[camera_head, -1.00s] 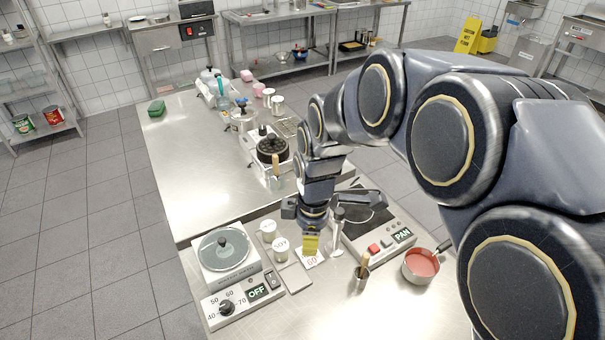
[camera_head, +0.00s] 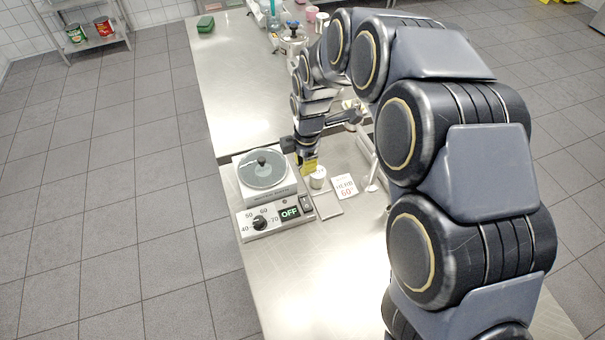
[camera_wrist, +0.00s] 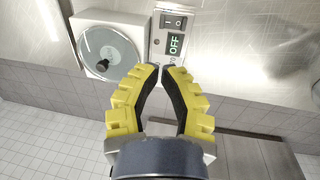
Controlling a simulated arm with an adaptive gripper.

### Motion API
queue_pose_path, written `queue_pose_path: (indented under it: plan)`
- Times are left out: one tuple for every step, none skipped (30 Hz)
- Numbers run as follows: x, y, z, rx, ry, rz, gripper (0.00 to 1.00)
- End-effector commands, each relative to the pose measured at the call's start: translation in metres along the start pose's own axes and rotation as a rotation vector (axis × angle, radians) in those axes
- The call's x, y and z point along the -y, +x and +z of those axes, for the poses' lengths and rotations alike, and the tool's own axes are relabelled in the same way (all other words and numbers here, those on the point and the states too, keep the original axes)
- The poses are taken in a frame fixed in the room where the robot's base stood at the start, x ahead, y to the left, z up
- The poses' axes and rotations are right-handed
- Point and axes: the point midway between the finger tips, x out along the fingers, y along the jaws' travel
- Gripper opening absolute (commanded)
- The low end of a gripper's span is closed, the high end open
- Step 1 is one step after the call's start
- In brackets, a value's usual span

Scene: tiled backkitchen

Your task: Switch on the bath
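The bath (camera_head: 262,195) is a white box with a round clear lid, a dial (camera_head: 259,223) marked 40 to 70 and a display (camera_head: 289,212) reading OFF. A dark rocker switch (camera_head: 307,202) sits right of the display. In the wrist view, the switch (camera_wrist: 172,20) is beyond the fingertips and the OFF display (camera_wrist: 174,44) is nearer them; the lid (camera_wrist: 107,50) is at upper left. My gripper (camera_wrist: 163,68) has yellow fingers brought together at the tips, with nothing seen between them. In the head view, my gripper (camera_head: 310,163) is above the bench, right of the lid and behind the switch.
A small white cup (camera_head: 318,178), a flat grey plate (camera_head: 327,206) and a card (camera_head: 344,187) showing 60 are right of the bath. My arm hides much of the bench's right side. The bench front (camera_head: 315,275) is bare.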

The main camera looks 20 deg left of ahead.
Motion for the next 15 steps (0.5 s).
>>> queue_pose_path:
  plan:
    - [0.002, 0.009, 0.0, 0.0, 0.0, -0.006, 0.0]
    - [0.002, 0.014, 0.0, 0.0, 0.0, -0.007, 0.0]
    - [0.001, 0.021, 0.0, 0.0, 0.0, -0.004, 0.0]
    - [0.001, 0.027, 0.0, 0.0, 0.0, -0.003, 0.0]
    - [0.001, 0.034, 0.0, 0.0, 0.001, -0.005, 0.0]
    - [0.002, 0.044, 0.0, -0.001, 0.001, -0.008, 0.0]
    - [0.002, 0.05, 0.0, -0.001, 0.001, -0.008, 0.0]
    - [0.002, 0.057, 0.0, -0.001, 0.001, -0.007, 0.0]
    - [0.001, 0.065, 0.0, 0.0, 0.0, -0.004, 0.0]
    - [0.002, 0.072, 0.0, 0.0, 0.0, -0.005, 0.0]
    - [0.002, 0.079, 0.0, 0.0, 0.0, -0.006, 0.0]
    - [0.002, 0.086, 0.0, -0.001, 0.0, -0.007, 0.0]
    - [0.002, 0.092, 0.0, -0.001, 0.001, -0.006, 0.0]
    - [0.002, 0.097, 0.0, -0.001, 0.001, -0.005, 0.0]
    - [0.002, 0.103, 0.0, -0.001, 0.002, -0.005, 0.0]
